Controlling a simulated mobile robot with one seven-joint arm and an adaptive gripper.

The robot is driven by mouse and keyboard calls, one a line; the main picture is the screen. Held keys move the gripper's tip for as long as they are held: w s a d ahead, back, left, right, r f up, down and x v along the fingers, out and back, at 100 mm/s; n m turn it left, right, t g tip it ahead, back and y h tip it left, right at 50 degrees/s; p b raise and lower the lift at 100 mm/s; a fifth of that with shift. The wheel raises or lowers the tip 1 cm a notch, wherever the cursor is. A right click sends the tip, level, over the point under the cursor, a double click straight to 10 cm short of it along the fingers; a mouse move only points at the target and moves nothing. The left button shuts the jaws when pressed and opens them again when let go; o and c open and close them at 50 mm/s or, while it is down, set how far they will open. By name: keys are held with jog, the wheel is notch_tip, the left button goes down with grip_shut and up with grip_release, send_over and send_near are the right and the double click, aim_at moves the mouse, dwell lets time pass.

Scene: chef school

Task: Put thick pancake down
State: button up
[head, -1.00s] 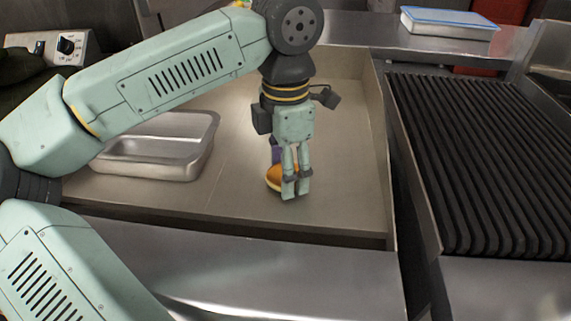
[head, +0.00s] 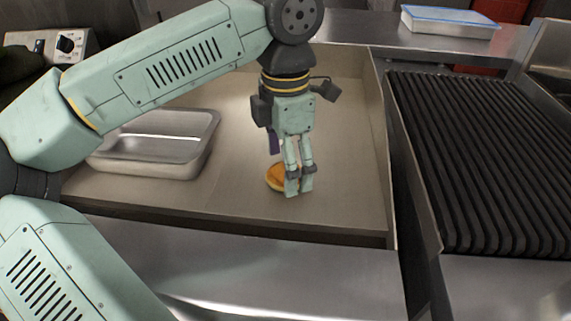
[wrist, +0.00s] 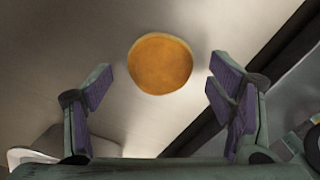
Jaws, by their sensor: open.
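The thick pancake (head: 275,177) is round and golden-brown and lies flat on the beige griddle surface (head: 240,190). In the head view my gripper (head: 299,192) is low over the surface and hides the pancake's right part. In the wrist view the whole pancake (wrist: 160,63) shows beyond and between the fingertips, with a clear gap on both sides. My gripper (wrist: 160,88) is open, its purple-padded fingers spread wide, and nothing is between them.
A metal tray (head: 160,160) stands on the surface at left. A black ribbed grill (head: 480,150) lies to the right, past the raised side wall (head: 385,150). A blue-lidded container (head: 450,21) stands at the back right. The surface behind the pancake is clear.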

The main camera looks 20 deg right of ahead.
notch_tip(320, 180, up, 11)
dwell(0.3)
jog(key=shift+s, duration=0.1)
